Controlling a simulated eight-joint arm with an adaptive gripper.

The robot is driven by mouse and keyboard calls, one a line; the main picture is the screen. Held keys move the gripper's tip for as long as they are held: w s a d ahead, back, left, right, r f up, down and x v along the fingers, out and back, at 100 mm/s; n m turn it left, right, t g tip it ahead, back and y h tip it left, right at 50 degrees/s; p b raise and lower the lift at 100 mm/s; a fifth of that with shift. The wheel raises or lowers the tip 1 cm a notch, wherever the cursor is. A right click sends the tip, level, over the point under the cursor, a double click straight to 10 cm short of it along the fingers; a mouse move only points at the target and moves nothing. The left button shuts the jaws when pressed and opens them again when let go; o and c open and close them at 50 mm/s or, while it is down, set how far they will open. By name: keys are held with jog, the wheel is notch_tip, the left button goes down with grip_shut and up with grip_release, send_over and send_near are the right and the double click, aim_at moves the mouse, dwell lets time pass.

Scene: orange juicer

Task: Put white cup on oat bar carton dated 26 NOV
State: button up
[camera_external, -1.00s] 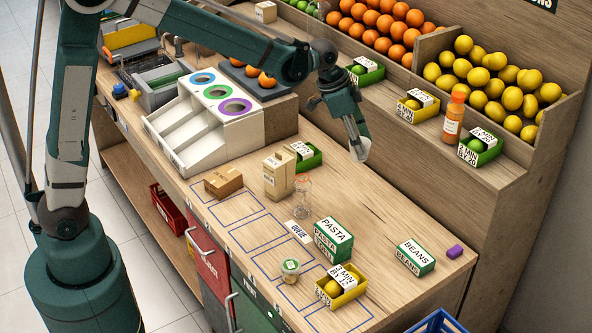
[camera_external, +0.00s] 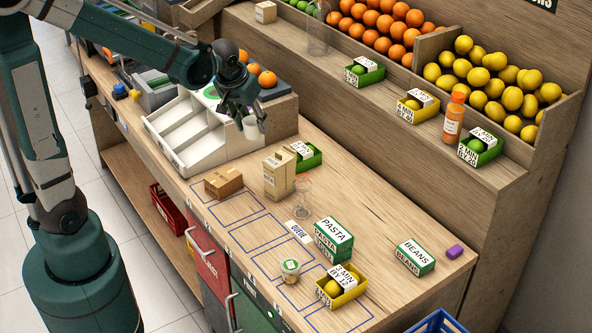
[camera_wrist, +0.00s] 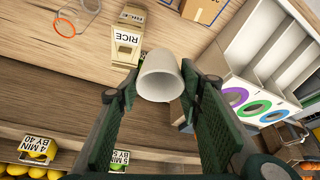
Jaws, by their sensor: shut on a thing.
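My gripper (camera_external: 244,112) is shut on the white cup (camera_external: 251,128) and holds it in the air beside the white dispenser. In the wrist view the cup (camera_wrist: 159,77) sits between the two green finger pads (camera_wrist: 158,98). No carton reads clearly as oat bar or 26 NOV. A brown carton (camera_external: 223,182) lies at the left of the counter and its label is too small to read; a brown box also shows at the top of the wrist view (camera_wrist: 205,9). The tan upright carton (camera_external: 277,175) reads RICE in the wrist view (camera_wrist: 126,42).
The white dispenser (camera_external: 190,142) stands left of the cup. A clear glass (camera_external: 303,201) and green box (camera_external: 308,160) are near the tan carton. Pasta (camera_external: 333,240), beans (camera_external: 415,258) and a yellow box (camera_external: 342,287) stand farther right. The counter's back middle is clear.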

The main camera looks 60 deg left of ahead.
jog(key=s+a+n+g+y, duration=0.1)
jog(key=s+a+n+y, duration=0.1)
jog(key=s+a+n, duration=0.4)
jog(key=shift+m+h, duration=0.3)
jog(key=shift+m, duration=0.6)
jog(key=shift+s+a+f, duration=0.1)
jog(key=shift+s+f, duration=0.25)
jog(key=shift+f, duration=0.55)
jog(key=shift+s+a+f, duration=0.1)
jog(key=shift+s+f, duration=0.3)
jog(key=shift+f, duration=0.5)
jog(key=shift+s+a+f, duration=0.1)
jog(key=shift+s+f, duration=0.25)
jog(key=shift+f, duration=0.55)
send_near(225, 171)
jog(key=shift+w+a+r, duration=0.3)
jog(key=shift+w+a, duration=0.2)
jog(key=shift+f+b, duration=0.5)
jog(key=shift+f, duration=1.6)
jog(key=shift+f, duration=0.15)
